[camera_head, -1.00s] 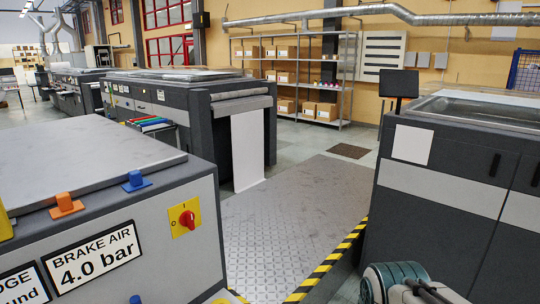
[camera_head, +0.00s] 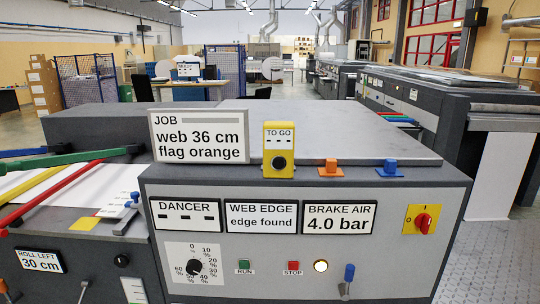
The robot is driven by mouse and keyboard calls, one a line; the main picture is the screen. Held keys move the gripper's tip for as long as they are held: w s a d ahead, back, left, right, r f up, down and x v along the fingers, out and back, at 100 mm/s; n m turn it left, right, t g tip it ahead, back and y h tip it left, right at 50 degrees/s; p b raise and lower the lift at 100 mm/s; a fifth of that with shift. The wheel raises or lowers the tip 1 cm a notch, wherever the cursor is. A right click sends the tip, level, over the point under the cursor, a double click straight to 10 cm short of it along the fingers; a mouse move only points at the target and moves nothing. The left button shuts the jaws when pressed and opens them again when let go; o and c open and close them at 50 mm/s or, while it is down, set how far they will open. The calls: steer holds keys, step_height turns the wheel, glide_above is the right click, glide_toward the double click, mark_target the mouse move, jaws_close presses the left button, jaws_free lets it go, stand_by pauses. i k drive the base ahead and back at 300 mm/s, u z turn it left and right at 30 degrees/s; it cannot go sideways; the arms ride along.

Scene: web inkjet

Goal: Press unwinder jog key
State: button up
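The unwinder's grey control panel (camera_head: 385,258) fills the lower middle of the head view. A green RUN key (camera_head: 244,266), a red STOP key (camera_head: 293,267) and a lit round white button (camera_head: 320,266) sit in a row low on it. No key here is legibly marked jog. A blue-topped lever (camera_head: 348,278) stands right of the white button. A black dial (camera_head: 194,267) marked in percent is at left. A yellow TO GO box (camera_head: 279,150) with a black round knob stands on the panel's top edge. My gripper is not in view.
Signs read DANCER (camera_head: 186,215), WEB EDGE edge found (camera_head: 261,216) and BRAKE AIR 4.0 bar (camera_head: 338,219). A red rotary switch (camera_head: 422,220) is at right. Coloured bars (camera_head: 70,158) reach over the left section. Open plated floor (camera_head: 495,265) lies at right.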

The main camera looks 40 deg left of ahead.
mark_target(278, 163)
steer(key=u, duration=1.6)
